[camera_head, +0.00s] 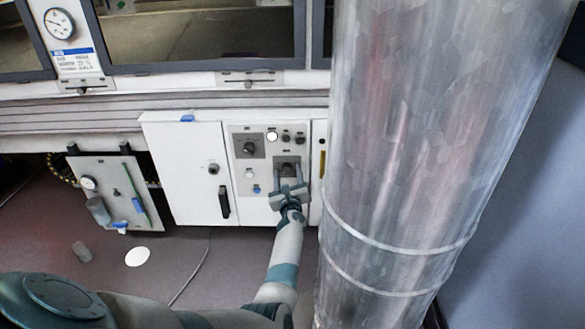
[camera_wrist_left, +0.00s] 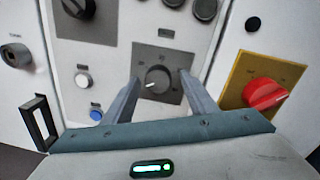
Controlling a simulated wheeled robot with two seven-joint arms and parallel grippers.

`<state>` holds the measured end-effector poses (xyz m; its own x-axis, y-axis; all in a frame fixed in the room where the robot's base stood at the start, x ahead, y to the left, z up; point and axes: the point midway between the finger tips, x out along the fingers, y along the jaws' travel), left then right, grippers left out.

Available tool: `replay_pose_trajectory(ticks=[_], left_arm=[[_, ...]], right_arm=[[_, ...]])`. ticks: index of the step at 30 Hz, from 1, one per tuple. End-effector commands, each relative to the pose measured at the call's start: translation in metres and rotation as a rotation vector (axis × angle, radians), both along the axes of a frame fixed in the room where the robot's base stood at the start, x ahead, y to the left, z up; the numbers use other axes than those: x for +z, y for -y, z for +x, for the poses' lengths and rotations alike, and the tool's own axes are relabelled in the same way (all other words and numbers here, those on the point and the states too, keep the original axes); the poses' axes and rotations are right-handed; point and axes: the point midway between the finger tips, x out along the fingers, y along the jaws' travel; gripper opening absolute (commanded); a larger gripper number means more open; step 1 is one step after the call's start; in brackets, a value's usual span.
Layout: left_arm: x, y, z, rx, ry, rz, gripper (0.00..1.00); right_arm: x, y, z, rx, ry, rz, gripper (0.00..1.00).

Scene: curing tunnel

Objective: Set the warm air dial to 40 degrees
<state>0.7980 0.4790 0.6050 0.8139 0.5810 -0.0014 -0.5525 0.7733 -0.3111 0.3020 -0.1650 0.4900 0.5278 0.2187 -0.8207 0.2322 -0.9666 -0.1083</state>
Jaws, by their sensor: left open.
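The dial (camera_wrist_left: 158,78) is a dark round knob with a white pointer mark, on a grey square plate (camera_wrist_left: 145,56) of the white control panel. The pointer is turned toward the lower left in the left wrist view; the scale marks are too small to read. My left gripper (camera_wrist_left: 157,92) is open, its two fingers on either side of the dial, with a visible gap to the knob. In the head view, the left gripper (camera_head: 288,180) is in front of the same plate (camera_head: 287,164) and partly hides the dial. My right gripper is not in view.
A second black knob (camera_head: 249,147) sits up and left on the panel. A red switch on a yellow plate (camera_wrist_left: 236,76) is close to the right finger. White and blue buttons (camera_wrist_left: 96,113) are near the left finger. A large metal duct (camera_head: 400,150) stands right of the arm.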

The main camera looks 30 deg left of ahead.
Motion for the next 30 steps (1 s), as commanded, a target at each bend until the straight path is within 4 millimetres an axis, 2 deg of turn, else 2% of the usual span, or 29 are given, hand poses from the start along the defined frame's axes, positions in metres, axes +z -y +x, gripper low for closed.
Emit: replay_pose_trajectory(ticks=[4,10,11,15,16,30], left_arm=[[0.001,-0.005,-0.003,0.0,0.004,-0.004,0.52],[0.003,-0.007,-0.004,0.003,0.008,-0.004,0.52],[0.003,-0.007,-0.004,0.002,0.008,-0.005,0.49],[0.002,-0.006,-0.004,0.002,0.007,-0.006,0.16],[0.002,-0.006,-0.004,0.002,0.007,-0.006,0.11],[-0.002,-0.005,-0.004,0.0,-0.026,0.04,0.11]], right_arm=[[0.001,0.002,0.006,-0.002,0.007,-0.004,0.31],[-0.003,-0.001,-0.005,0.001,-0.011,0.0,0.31],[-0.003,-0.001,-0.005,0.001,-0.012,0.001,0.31],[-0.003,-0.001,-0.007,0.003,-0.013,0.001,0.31],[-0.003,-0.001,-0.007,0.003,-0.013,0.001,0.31],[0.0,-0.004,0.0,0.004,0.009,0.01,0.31]])
